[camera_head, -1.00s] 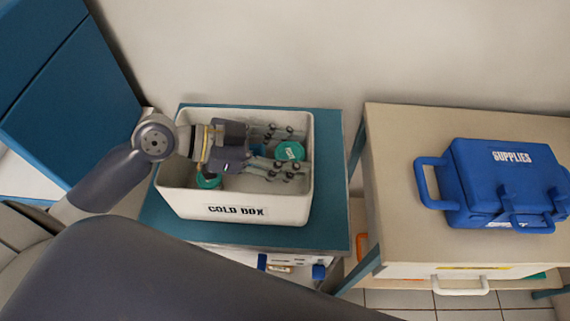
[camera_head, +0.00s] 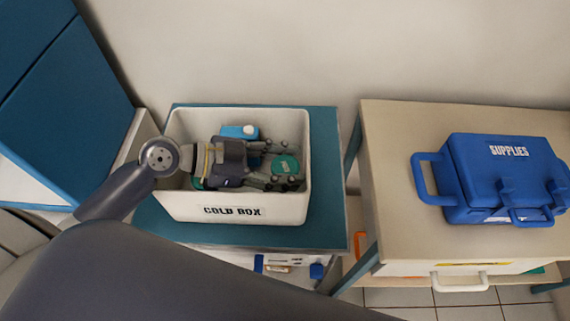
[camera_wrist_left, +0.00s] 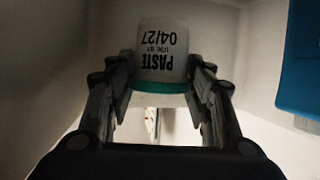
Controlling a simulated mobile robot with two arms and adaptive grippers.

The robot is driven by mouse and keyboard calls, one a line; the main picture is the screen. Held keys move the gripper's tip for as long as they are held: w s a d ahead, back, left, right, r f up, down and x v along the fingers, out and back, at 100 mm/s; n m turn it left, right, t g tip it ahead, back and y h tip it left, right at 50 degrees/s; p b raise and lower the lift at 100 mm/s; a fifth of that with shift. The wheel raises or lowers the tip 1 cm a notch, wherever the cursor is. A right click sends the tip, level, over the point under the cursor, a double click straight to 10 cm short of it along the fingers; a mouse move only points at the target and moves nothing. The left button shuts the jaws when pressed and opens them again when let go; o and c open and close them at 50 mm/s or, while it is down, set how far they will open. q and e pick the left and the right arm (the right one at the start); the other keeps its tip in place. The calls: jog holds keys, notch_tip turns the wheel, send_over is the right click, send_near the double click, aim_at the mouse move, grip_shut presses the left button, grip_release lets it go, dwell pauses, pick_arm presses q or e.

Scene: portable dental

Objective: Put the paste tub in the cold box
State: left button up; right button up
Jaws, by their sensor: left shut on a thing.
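The cold box (camera_head: 232,212) is a white open-topped bin with its name on the front, on a teal-topped stand. My left gripper (camera_head: 285,165) reaches into it from the left. It is shut on the paste tub (camera_head: 286,163), which shows a green lid in the head view. In the left wrist view the paste tub (camera_wrist_left: 162,52) is white with "PASTE 04/27" upside down, between the fingers (camera_wrist_left: 160,85). The tub is inside the box walls; whether it touches the floor I cannot tell. My right gripper is not in view.
A blue item with a white cap (camera_head: 240,131) is in the box behind my gripper. A green thing (camera_head: 198,184) is partly hidden under my wrist. The blue supplies case (camera_head: 505,180) stands on a beige table (camera_head: 400,240) to the right.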

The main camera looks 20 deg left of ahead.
pick_arm(q)
jog(key=o, duration=1.1)
jog(key=shift+f, duration=0.1)
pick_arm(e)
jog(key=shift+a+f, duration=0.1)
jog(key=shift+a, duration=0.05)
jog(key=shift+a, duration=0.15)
pick_arm(q)
jog(key=shift+r+p, duration=0.85)
jog(key=shift+b+v, duration=1.05)
jog(key=shift+v, duration=2.65)
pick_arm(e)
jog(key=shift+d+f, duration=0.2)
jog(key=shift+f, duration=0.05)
pick_arm(q)
jog(key=shift+f, duration=0.1)
